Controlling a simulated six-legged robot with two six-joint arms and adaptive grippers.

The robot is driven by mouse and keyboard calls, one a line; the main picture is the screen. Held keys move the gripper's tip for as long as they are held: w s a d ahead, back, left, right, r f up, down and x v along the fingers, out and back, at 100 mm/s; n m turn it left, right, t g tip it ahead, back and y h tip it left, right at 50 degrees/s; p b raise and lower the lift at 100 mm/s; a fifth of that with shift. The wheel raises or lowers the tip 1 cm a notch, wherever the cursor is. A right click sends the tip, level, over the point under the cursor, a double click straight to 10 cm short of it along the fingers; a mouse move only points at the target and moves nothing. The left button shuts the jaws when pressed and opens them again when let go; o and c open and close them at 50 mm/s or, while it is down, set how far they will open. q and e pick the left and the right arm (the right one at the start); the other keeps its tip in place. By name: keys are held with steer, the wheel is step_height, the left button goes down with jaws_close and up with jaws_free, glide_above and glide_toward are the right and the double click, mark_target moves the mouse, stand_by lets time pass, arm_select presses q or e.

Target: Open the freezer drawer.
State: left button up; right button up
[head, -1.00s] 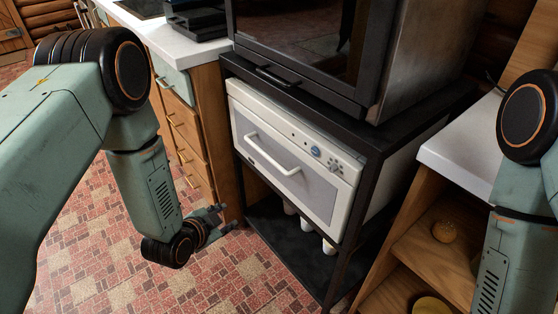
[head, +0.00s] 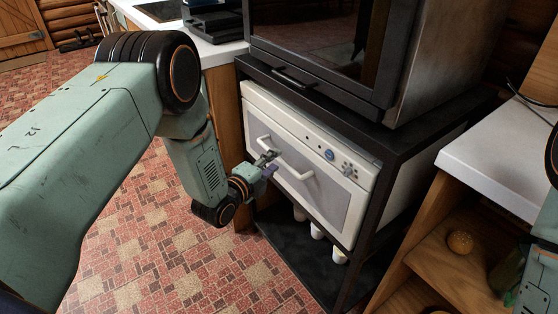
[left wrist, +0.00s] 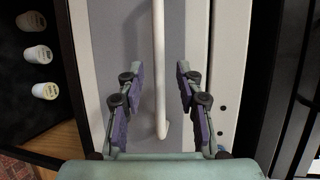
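The freezer drawer (head: 325,195) is the white front with a grey panel, set in a black frame; it is closed. Its white bar handle (head: 297,172) runs across the upper front. My left gripper (head: 268,160) is at the left part of this handle. In the left wrist view, the left gripper (left wrist: 160,72) is open, with one purple-padded finger on each side of the handle (left wrist: 158,35). Gaps show between the pads and the bar. The handle's bent end lies between the fingers. My right gripper is out of view; only part of the right arm shows at the right edge.
A dark oven (head: 325,50) stands on the frame above the drawer. A white counter (head: 500,155) with wooden shelves is at right. The tiled floor (head: 160,250) in front is clear.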

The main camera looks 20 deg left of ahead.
mark_target(277, 159)
arm_select(q)
steer(key=shift+b+x, duration=0.45)
steer(key=shift+x, duration=1.4)
steer(key=shift+c, duration=0.5)
jaws_close()
